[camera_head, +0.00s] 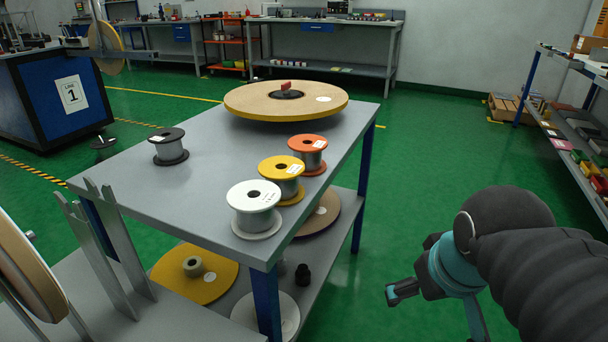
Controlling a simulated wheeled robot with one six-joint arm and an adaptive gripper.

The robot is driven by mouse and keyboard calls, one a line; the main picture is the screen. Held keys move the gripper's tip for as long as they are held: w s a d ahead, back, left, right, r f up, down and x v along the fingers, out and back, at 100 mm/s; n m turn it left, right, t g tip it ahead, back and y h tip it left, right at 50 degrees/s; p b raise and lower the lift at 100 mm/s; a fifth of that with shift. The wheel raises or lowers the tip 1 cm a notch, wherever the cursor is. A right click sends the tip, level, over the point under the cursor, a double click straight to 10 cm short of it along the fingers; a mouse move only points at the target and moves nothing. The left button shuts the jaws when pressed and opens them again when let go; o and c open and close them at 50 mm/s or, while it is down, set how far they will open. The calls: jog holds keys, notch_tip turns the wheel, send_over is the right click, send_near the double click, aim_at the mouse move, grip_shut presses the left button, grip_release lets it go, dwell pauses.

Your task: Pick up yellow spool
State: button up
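The yellow spool (281,180) stands upright on the grey table top, wound with grey material between yellow flanges. It sits between the white spool (254,210), nearer me, and the orange spool (308,155), farther back. The three form a close diagonal row along the table's right side. My arm is at the lower right, over the floor and well clear of the table. What looks like part of my gripper (403,291) shows at its end, apart from all spools. Its fingers are not clear enough to tell their opening.
A black spool (169,146) stands at the table's left. A large tan and yellow disc (252,98) lies at the back. The lower shelf holds several rolls. Upright metal brackets (101,240) stand near the front left. Green floor (440,170) is clear right of the table.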

jog(key=w+a+r+n+g+p, duration=0.1)
jog(key=w+a+r+n, duration=0.5)
jog(key=r, duration=0.3)
jog(key=n+g+h+p, duration=0.2)
jog(key=n+h+p, duration=0.15)
jog(key=n, duration=1.15)
send_near(282, 173)
jog(key=w+a+r+b, duration=0.1)
jog(key=w+a+r, duration=0.1)
jog(key=shift+h, duration=0.25)
jog(key=b+x, duration=0.3)
jog(key=x, duration=1.1)
jog(key=shift+s+a+b, duration=0.1)
jog(key=shift+a+b, duration=0.05)
jog(key=shift+b, duration=0.15)
jog(key=shift+c, duration=0.3)
jog(key=c, duration=1.1)
